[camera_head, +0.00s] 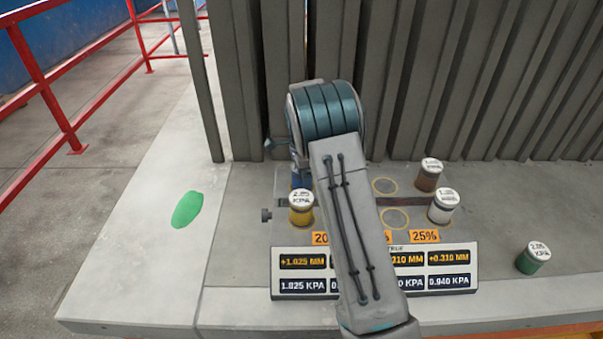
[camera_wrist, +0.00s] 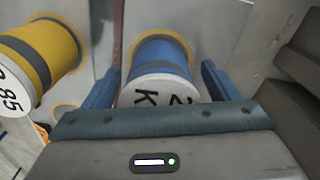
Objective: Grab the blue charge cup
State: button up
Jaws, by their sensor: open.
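The blue charge cup (camera_wrist: 158,62) shows in the wrist view, with a dark band and a white lettered cap facing the camera. It stands in a yellow-ringed spot on the grey panel. My gripper (camera_wrist: 162,84) is open, with one blue finger on each side of the cup. I cannot tell whether either finger touches it. In the head view my arm hides most of the gripper and the cup; only a bit of blue shows beside the arm, and I cannot tell which of them it is.
A yellow cup (camera_head: 301,212) stands close by; it also shows left in the wrist view (camera_wrist: 38,52). Brown (camera_head: 428,178), white (camera_head: 442,208) and green (camera_head: 533,260) cups stand to the right. A label board (camera_head: 375,270) lies in front. Tall grey ribs (camera_head: 470,80) rise behind.

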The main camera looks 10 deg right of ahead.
jog(key=shift+f, duration=0.25)
jog(key=c, duration=1.3)
jog(key=shift+c, duration=0.2)
jog(key=shift+r, duration=0.15)
